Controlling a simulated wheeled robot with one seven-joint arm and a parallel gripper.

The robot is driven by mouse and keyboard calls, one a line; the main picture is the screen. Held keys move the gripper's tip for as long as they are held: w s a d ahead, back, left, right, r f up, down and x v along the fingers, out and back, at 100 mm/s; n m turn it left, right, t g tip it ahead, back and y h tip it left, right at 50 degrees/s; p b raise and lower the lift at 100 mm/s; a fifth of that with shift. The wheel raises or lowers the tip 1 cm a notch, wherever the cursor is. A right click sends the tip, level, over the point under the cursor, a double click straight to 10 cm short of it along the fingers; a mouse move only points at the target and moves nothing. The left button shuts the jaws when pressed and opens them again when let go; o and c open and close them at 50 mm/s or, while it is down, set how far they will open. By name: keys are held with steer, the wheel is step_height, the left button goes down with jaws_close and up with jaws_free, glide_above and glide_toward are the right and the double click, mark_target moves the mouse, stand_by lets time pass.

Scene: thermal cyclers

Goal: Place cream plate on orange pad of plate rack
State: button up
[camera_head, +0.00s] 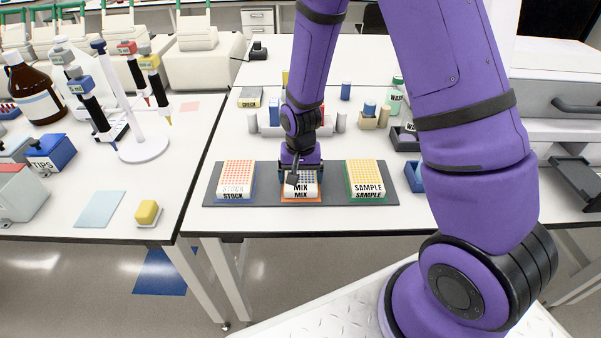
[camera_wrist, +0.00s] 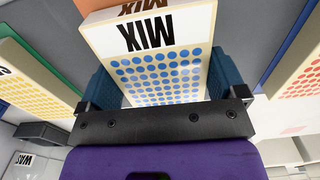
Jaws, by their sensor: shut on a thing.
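The cream plate (camera_head: 300,193), marked MIX and dotted with blue wells, is at the middle position of the dark grey plate rack (camera_head: 333,189). Orange of the pad (camera_head: 300,201) shows along its front edge in the head view. My gripper (camera_head: 299,172) is above it, with its blue fingers shut on the plate's two sides. The plate (camera_wrist: 160,65) looks level between the fingers in the wrist view. I cannot tell whether its underside touches the pad.
The STOCK plate (camera_head: 237,179) sits left of it on the rack, and the SAMPLE plate (camera_head: 366,179) sits right on a green pad. A pipette stand (camera_head: 143,148) is on the left table. Bottles and tube blocks stand behind the rack.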

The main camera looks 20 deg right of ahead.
steer(key=shift+f, duration=0.1)
steer(key=o, duration=0.7)
steer(key=s+d+r+n+t, duration=0.1)
steer(key=s+r, duration=0.1)
steer(key=r, duration=0.9)
steer(key=s+d+r, duration=0.1)
steer(key=s+r, duration=0.1)
steer(key=r, duration=0.9)
steer(key=s+d+r+n+t, duration=0.1)
steer(key=s+r, duration=0.3)
steer(key=s, duration=0.2)
steer(key=s+d+r+n+t, duration=0.1)
steer(key=s+d+r, duration=0.1)
steer(key=s+r, duration=0.3)
steer(key=s+d+r+n+t, duration=0.1)
steer(key=s+d+r+t, duration=0.1)
steer(key=s+r, duration=0.3)
steer(key=shift+s+r+n, duration=0.2)
steer(key=shift+s+n, duration=0.1)
steer(key=shift+s, duration=0.75)
